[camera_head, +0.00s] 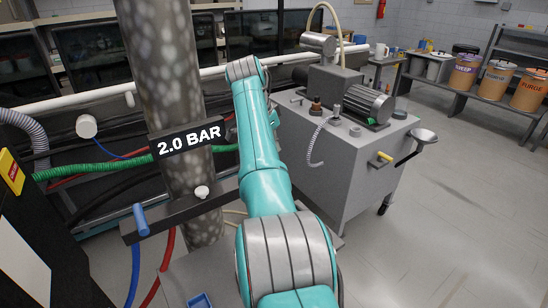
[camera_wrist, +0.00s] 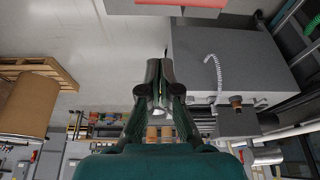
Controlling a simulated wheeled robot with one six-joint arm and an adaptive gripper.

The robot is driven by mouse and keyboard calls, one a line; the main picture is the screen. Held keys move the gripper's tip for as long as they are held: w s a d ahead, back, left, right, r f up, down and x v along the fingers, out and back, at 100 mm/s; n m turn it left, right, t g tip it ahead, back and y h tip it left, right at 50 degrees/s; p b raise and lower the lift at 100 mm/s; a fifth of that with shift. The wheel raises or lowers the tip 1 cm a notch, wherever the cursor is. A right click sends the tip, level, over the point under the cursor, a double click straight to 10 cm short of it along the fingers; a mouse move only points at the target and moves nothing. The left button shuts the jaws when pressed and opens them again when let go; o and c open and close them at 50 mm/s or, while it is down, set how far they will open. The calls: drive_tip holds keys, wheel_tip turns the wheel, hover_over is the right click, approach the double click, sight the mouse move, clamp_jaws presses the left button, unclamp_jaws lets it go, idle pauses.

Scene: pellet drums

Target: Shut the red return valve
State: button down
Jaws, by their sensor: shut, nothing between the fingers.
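No red valve handle shows clearly in the head view. My arm covers the bar's right end, and my gripper is hidden in that view. In the wrist view my gripper (camera_wrist: 160,75) is shut and empty, with its fingertips together. A red strip (camera_wrist: 190,3) shows at the top edge of the wrist view; I cannot tell whether it is part of the valve.
A grey pump cart (camera_head: 350,150) stands to the right, with a yellow-gripped handle (camera_head: 384,157). A "2.0 BAR" sign (camera_head: 188,139) is on the column. Orange drums (camera_head: 498,84) stand on a rack at the back right. The floor at the right is clear.

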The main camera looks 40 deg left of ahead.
drive_tip(key=v, duration=0.3)
drive_tip(key=shift+s+a+r, duration=0.1)
drive_tip(key=shift+r, duration=0.25)
idle(0.3)
